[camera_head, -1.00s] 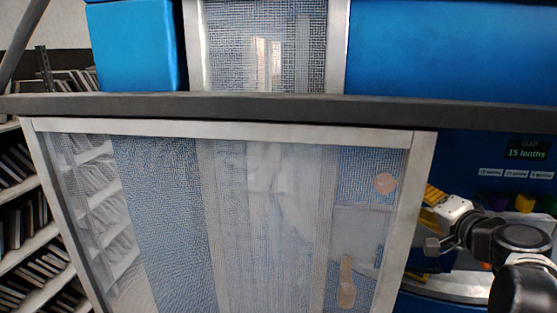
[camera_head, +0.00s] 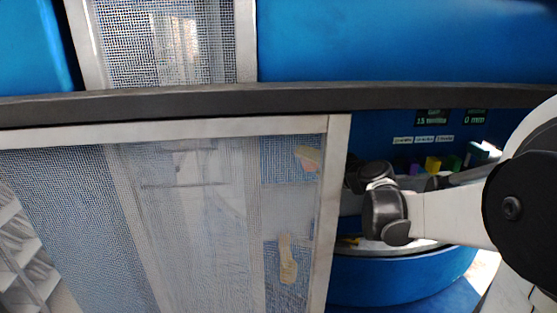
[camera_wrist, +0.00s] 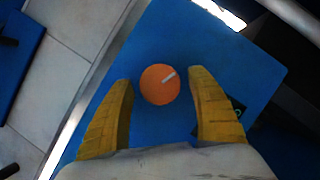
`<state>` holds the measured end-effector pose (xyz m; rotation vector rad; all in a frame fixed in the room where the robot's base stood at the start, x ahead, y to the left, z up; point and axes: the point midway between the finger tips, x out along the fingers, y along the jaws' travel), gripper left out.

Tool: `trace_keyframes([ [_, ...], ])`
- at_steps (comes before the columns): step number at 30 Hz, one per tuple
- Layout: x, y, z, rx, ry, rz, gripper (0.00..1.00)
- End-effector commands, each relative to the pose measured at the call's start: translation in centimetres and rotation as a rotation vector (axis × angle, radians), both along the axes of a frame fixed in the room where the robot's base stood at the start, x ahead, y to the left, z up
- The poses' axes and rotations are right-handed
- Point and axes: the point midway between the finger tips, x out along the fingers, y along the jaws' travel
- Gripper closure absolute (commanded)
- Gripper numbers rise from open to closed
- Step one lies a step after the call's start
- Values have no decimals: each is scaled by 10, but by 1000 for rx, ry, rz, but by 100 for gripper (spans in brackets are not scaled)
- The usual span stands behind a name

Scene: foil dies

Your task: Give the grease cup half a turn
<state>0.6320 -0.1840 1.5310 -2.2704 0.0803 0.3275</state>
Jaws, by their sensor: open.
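The grease cup (camera_wrist: 160,84) shows in the wrist view as a round orange cap with a white line pointing to the upper right, on a blue surface. My gripper (camera_wrist: 162,88) is open, with one yellow finger on each side of the cup. Gaps show between the cup and both fingers. In the head view the cup (camera_head: 306,166) shows dimly through the mesh, with a patch of yellow at it that looks like my finger. The rest of my gripper is mostly hidden there by the guard's frame.
A mesh guard (camera_head: 338,200) with a pale frame stands left of my arm. A dark rail (camera_head: 300,97) runs above it. Coloured blocks (camera_head: 432,164) and small display panels stand behind my arm. A tan handle-like shape (camera_head: 288,260) shows through the mesh.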

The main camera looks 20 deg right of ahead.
Motion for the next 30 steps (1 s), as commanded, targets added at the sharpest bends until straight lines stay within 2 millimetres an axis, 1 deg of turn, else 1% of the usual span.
trace_keyframes([
  [5,0,0,0,0,0,0,32],
  [8,0,0,0,0,0,0,59],
  [9,0,0,0,0,0,0,71],
  [10,0,0,0,0,0,0,80],
  [11,0,0,0,0,0,0,86],
  [17,0,0,0,5,-1,0,86],
  [22,0,-1,-2,44,-13,-1,86],
  [26,0,-1,-3,108,-32,-1,86],
  [30,0,-1,-4,209,-61,-1,86],
])
